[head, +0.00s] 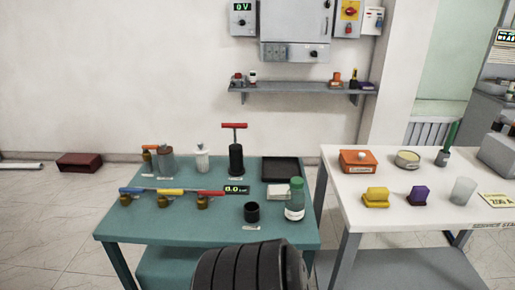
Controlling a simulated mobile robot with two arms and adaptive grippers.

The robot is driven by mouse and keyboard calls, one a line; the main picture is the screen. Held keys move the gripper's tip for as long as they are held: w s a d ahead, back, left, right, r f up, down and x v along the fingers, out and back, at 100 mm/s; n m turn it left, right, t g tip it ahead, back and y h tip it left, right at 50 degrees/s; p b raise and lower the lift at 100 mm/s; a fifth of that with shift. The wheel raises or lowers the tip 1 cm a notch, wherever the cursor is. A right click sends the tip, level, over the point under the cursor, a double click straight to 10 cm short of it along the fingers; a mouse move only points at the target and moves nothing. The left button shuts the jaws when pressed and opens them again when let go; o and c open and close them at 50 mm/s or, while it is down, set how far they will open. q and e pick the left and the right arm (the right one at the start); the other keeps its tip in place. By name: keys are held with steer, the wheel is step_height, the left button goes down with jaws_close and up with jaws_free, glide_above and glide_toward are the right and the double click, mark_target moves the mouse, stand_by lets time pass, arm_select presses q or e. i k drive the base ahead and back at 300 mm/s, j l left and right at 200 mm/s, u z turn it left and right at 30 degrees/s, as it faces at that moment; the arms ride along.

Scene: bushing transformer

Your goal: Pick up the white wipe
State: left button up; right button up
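A small white tuft (361,155), which may be the white wipe, pokes out of the top of an orange box (357,166) on the white table (352,204) at the right. The box has a label on its front that is too small to read. A white block-like item (278,191) lies on the teal table beside the green-capped bottle; I cannot tell what it is.
The teal table (140,224) carries a green-capped bottle (294,203), a black cup (252,212), a black tray (281,170) and a red-handled pump (236,158). The white table also holds a round tin (408,160), yellow and purple blocks and a clear cup (463,191).

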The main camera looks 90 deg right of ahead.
mark_target(275, 192)
steer(key=z, duration=2.9)
steer(key=u, duration=4.15)
steer(key=z, duration=3.9)
steer(key=l+z, duration=0.25)
steer(key=i+j, duration=0.05)
steer(key=j, duration=0.05)
